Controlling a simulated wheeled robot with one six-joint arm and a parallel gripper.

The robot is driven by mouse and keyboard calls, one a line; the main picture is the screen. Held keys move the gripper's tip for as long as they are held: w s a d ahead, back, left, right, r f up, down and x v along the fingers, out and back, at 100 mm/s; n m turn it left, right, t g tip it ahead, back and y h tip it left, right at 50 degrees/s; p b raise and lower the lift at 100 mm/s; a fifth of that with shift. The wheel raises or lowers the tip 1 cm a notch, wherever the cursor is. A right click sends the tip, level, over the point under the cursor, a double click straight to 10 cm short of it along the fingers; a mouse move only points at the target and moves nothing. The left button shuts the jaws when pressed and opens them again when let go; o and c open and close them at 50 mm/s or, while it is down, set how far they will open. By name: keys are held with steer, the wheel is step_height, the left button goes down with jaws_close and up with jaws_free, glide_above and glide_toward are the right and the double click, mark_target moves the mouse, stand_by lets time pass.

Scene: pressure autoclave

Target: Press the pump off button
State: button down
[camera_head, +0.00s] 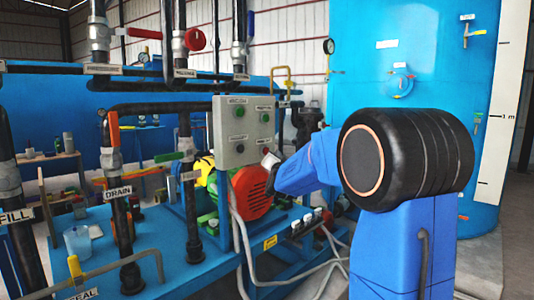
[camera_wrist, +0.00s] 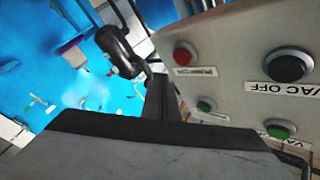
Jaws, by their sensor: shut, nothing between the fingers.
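A grey control box (camera_head: 243,130) with four round buttons faces me in the head view. Its lower right button (camera_head: 266,151) is red, and my gripper (camera_head: 270,162) is just below and in front of it. In the wrist view the box appears upside down. The red button (camera_wrist: 185,54) there has a label too blurred to read. The black button (camera_wrist: 288,65) beside it is labelled VAC OFF. My gripper (camera_wrist: 162,82) is shut and empty, its dark fingers pointing toward the box near the red button. I cannot tell whether they touch anything.
Green buttons (camera_wrist: 280,128) sit on the same box. A red motor (camera_head: 252,190) and grey cables lie below it. The DRAIN pipe (camera_head: 118,195) stands left, and a large blue tank (camera_head: 420,60) stands right behind my arm.

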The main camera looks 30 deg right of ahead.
steer(key=shift+s+d, duration=0.2)
steer(key=shift+s, duration=0.4)
steer(key=shift+s+d, duration=0.2)
steer(key=shift+s, duration=0.35)
steer(key=s+a+f+n+g+y, duration=0.3)
steer(key=s+a+f+n+y, duration=0.15)
steer(key=s+a, duration=0.4)
steer(key=s+a+f+n+g+y, duration=0.25)
steer(key=s+a+f, duration=0.25)
steer(key=s+a, duration=0.4)
steer(key=s+a+f+n+g, duration=0.1)
steer(key=s+f, duration=0.4)
steer(key=s, duration=0.6)
steer(key=s+a+f+n+g, duration=0.1)
steer(key=s+f+g, duration=0.3)
steer(key=s, duration=0.6)
steer(key=s+a+f+n+g+y, duration=0.1)
steer(key=s+a+f+n+g, duration=0.1)
steer(key=s+f, duration=0.4)
steer(key=s+n, duration=0.1)
steer(key=s, duration=0.4)
steer(key=shift+s+f, duration=0.3)
steer(key=shift+f, duration=0.05)
